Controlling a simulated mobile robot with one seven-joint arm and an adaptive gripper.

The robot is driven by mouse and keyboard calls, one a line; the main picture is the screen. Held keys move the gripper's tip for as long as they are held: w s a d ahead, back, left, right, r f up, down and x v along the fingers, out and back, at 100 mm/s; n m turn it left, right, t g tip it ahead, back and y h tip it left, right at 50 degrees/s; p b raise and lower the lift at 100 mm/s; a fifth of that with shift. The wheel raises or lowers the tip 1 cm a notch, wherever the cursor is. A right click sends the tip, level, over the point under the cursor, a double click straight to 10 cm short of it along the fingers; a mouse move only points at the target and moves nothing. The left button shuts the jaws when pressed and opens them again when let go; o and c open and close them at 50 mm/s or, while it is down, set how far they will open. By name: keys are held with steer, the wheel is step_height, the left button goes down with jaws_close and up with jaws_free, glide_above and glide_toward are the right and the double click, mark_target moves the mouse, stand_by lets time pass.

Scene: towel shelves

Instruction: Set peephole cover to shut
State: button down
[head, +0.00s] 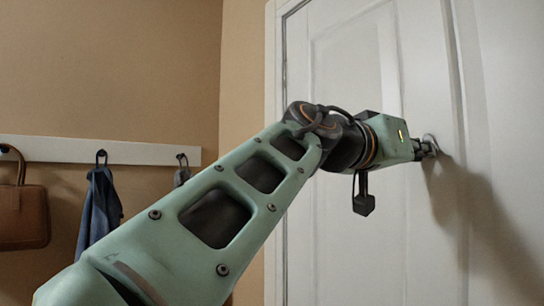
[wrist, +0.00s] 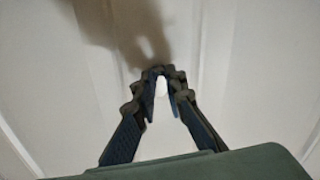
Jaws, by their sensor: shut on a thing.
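The peephole cover (head: 432,142) is a small, round, metallic-looking piece on the white door. My gripper (head: 421,149) reaches the door there, with its fingertips touching the cover. In the wrist view my gripper (wrist: 162,78) has its two dark fingers converging on a small pale piece of the cover (wrist: 161,88) and is shut on it. The fingers hide most of the cover, so I cannot tell whether it is swung open or shut over the peephole.
The white panelled door (head: 345,200) fills the right side, with its frame (head: 273,130) at its left. On the tan wall, a white hook rail (head: 130,151) carries a brown bag (head: 24,217) and a blue cloth (head: 99,212). The space before the door's lower part looks clear.

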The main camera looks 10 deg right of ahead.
steer(key=shift+s+n, duration=0.1)
steer(key=shift+n, duration=0.2)
steer(key=c, duration=2)
jaws_free()
steer(key=shift+o, duration=0.2)
steer(key=v, duration=1.2)
